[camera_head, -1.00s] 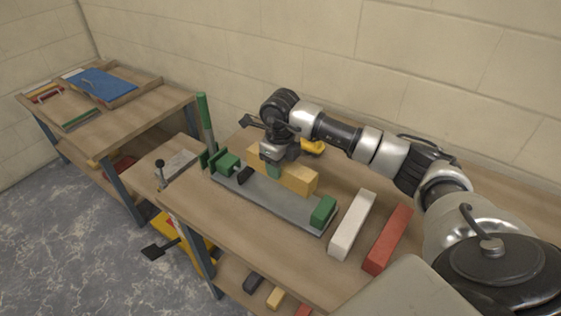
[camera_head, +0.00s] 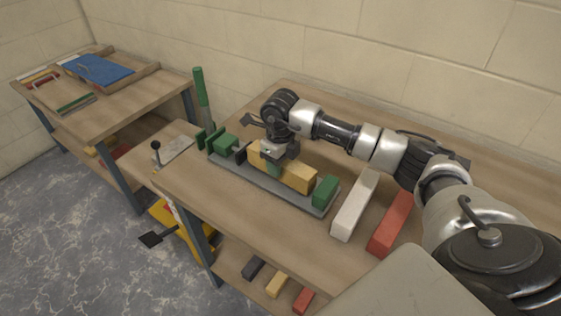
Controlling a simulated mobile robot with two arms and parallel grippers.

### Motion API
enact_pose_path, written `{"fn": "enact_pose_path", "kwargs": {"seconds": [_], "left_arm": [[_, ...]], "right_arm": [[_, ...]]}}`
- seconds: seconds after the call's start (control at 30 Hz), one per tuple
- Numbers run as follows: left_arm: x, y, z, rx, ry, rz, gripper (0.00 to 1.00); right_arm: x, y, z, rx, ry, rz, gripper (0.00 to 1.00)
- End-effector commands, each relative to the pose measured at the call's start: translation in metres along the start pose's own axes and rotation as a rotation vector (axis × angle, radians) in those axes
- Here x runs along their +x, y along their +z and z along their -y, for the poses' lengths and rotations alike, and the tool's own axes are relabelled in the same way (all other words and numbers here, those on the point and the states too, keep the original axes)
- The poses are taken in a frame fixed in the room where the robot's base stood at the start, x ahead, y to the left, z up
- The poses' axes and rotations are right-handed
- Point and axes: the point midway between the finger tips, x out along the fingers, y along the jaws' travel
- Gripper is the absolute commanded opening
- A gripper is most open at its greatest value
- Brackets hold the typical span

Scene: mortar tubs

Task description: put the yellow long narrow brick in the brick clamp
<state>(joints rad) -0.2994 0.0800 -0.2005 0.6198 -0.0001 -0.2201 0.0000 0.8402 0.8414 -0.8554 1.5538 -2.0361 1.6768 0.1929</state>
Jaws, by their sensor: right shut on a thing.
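The yellow long narrow brick (camera_head: 298,178) lies lengthwise along the grey bed of the brick clamp (camera_head: 252,187). It is between the clamp's dark pad (camera_head: 240,154) at the left and its green end block (camera_head: 325,191) at the right. My right gripper (camera_head: 275,165) is shut on the brick from above, nearer its left end. I cannot tell whether the brick touches the bed or the end block. A green block and an upright green handle (camera_head: 202,95) are at the clamp's left end. My left gripper is not in view.
A white brick (camera_head: 354,205) and a red brick (camera_head: 391,222) lie on the bench right of the clamp. Several short bricks are on the shelf below. Another table (camera_head: 135,101) at the left bears a blue board (camera_head: 98,70). Bare bench top shows in front of the clamp.

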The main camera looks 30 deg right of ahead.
Motion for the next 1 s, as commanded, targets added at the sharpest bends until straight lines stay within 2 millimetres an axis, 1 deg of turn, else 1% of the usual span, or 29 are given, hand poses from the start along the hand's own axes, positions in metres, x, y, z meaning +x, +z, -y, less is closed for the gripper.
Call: {"fn": "enact_pose_path", "kwargs": {"seconds": [0.17, 0.63, 0.67, 0.8, 0.83, 1.0], "left_arm": [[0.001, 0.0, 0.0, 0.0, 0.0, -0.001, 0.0], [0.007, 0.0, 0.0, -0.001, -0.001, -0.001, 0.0], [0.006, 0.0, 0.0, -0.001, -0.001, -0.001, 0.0], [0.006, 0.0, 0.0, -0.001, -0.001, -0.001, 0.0], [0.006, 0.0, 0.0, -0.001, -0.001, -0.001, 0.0], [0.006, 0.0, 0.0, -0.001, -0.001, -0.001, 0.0]], "right_arm": [[0.0, 0.001, 0.0, 0.0, -0.001, 0.004, 0.0], [0.008, 0.001, 0.0, 0.0, -0.001, 0.004, 0.0], [0.007, 0.001, 0.0, 0.0, -0.001, 0.004, 0.51], [0.008, 0.001, 0.0, 0.0, 0.0, 0.003, 0.73], [0.008, 0.001, 0.0, 0.0, 0.0, 0.003, 0.76], [0.008, 0.0, 0.0, 0.0, 0.0, 0.001, 0.76]]}}
